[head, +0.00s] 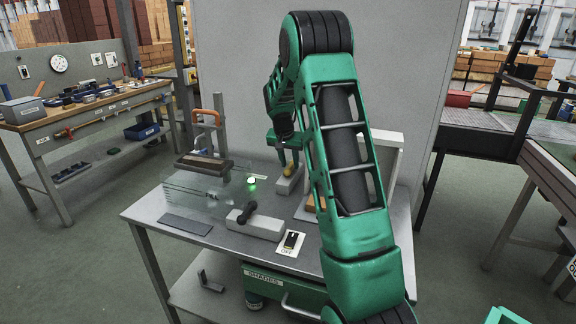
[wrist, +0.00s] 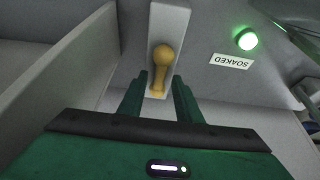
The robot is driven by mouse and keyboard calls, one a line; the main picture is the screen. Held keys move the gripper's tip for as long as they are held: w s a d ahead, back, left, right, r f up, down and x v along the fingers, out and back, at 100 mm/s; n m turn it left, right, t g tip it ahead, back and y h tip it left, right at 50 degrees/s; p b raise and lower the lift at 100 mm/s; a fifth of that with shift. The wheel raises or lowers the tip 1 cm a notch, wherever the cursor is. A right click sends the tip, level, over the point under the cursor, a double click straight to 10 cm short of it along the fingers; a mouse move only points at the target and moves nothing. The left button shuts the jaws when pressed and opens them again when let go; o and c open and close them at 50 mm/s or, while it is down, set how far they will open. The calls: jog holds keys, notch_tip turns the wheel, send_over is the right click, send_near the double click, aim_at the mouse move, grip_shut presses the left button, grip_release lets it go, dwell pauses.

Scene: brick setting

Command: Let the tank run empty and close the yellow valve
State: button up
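The yellow valve (head: 289,170) has a yellow handle on a pale block at the table's back; its handle also shows in the wrist view (wrist: 162,62). My gripper (head: 287,152) is over it, fingers apart. In the wrist view, my gripper (wrist: 161,95) has one finger on each side of the handle's near end, with gaps visible; I cannot tell how deep the fingers reach. The clear tank (head: 190,205) stands at the table's left; its water level is not clear. A dark brown brick (head: 204,166) is at the tank's top, under an orange-handled frame (head: 210,115).
A green lamp (wrist: 246,39) glows beside a SOAKED label (wrist: 231,61). A black-handled valve (head: 243,212) sits on a pale block near the table's front. A switch (head: 291,241) is marked OFF. A pale upright panel (head: 388,152) stands right of the yellow valve, partly behind my arm.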

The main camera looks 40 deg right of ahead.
jog(key=shift+w+d+f, duration=0.1)
jog(key=shift+d+f, duration=0.05)
jog(key=shift+f, duration=0.2)
jog(key=shift+c, duration=0.3)
grip_shut()
jog(key=shift+m+g, duration=0.3)
jog(key=shift+m, duration=0.6)
jog(key=shift+w, duration=0.1)
jog(key=shift+o, duration=0.3)
grip_release()
jog(key=v, duration=1)
jog(key=shift+a+r, duration=0.25)
jog(key=shift+a, duration=0.15)
